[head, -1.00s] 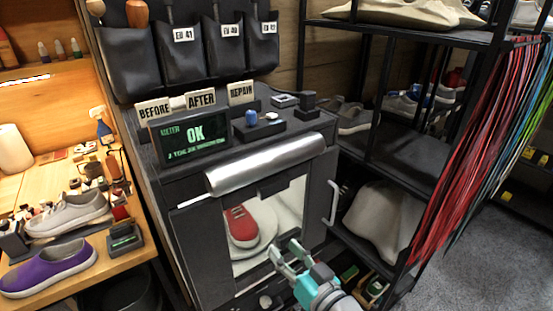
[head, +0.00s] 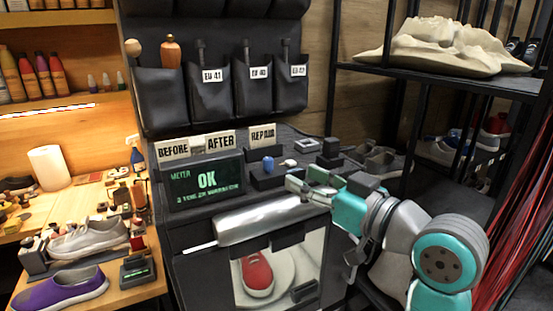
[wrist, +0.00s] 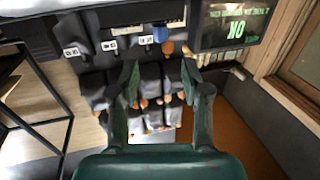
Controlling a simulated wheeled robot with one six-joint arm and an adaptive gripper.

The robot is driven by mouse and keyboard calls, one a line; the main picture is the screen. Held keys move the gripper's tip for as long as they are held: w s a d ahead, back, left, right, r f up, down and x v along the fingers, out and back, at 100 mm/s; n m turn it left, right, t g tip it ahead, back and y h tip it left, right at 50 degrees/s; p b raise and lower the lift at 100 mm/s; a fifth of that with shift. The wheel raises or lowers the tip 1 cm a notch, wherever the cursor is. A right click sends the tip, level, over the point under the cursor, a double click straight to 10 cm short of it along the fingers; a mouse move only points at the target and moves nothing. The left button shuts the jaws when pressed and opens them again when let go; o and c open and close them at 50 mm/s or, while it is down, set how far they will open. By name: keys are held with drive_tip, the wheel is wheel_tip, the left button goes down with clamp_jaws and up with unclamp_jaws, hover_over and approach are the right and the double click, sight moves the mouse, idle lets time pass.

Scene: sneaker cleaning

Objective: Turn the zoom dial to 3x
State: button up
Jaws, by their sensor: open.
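I cannot tell for sure which part is the zoom dial. A black block with a small blue knob (head: 267,163) stands on top of the dark cabinet (head: 180,250), right of the meter screen. The blue knob also shows in the wrist view (wrist: 160,36). No "3x" marking is legible. My gripper (head: 303,186) is open and empty above the cabinet's top front edge, right of the blue knob and apart from it. In the wrist view my gripper (wrist: 162,90) shows its two fingers spread, with the hanging pouches beyond them.
The meter screen (head: 205,183) reads OK. Signs reading BEFORE, AFTER and REPAIR (head: 263,135) stand behind it. A silver roller (head: 258,220) runs along the cabinet front, above a window with a red shoe (head: 257,275). A black shelf rack (head: 440,78) stands at the right.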

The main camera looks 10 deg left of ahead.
sight(272, 162)
drive_tip(key=x, duration=1)
drive_tip(key=shift+w+a, duration=0.25)
clamp_jaws()
